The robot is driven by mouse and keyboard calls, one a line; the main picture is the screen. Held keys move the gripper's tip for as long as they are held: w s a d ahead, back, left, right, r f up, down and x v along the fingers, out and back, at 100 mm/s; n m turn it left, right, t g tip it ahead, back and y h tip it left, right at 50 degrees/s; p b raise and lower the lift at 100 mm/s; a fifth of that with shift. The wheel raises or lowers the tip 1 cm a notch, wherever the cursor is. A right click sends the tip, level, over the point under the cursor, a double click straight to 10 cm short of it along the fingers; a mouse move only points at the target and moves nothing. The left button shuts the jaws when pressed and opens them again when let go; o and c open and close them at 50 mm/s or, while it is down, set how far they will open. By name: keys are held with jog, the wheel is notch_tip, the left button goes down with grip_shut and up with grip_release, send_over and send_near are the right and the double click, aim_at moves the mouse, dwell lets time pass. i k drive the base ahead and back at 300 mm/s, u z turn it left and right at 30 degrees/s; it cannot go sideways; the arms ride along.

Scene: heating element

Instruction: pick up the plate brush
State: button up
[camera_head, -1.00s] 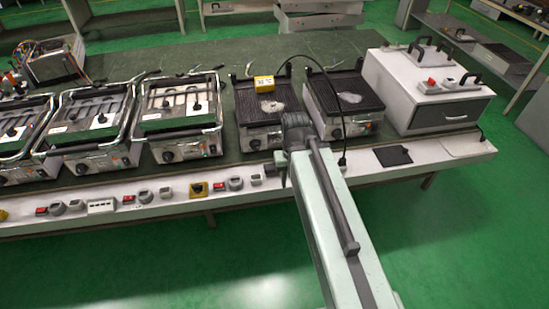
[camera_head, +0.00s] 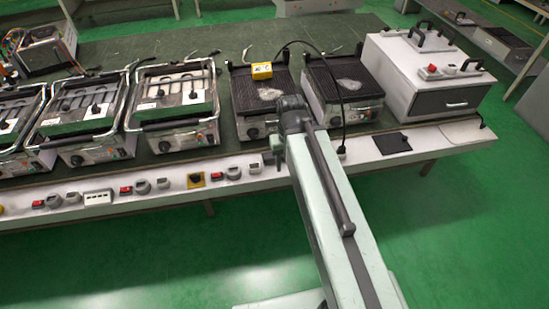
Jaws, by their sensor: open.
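I cannot clearly pick out a plate brush in the head view. Small dark handle-like shapes show behind the two black ridged hot plates, but they are too small to identify. My gripper (camera_head: 276,152) is small and partly hidden at the far end of my pale green arm. It is open, over the table's front edge, in front of the left hot plate (camera_head: 243,98). I see nothing held in it. The right hot plate (camera_head: 318,77) stands beside it, behind my arm's end.
Several contact grills (camera_head: 178,97) line the left of the green-topped table (camera_head: 215,52). A white box (camera_head: 398,55) stands at the right. A black cable arches over the hot plates. The green floor in front is clear.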

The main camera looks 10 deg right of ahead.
aim_at(268, 157)
jog(key=u, duration=3.45)
jog(key=k, duration=0.95)
jog(key=z, duration=1.25)
jog(key=i, duration=1)
jog(key=u, duration=0.1)
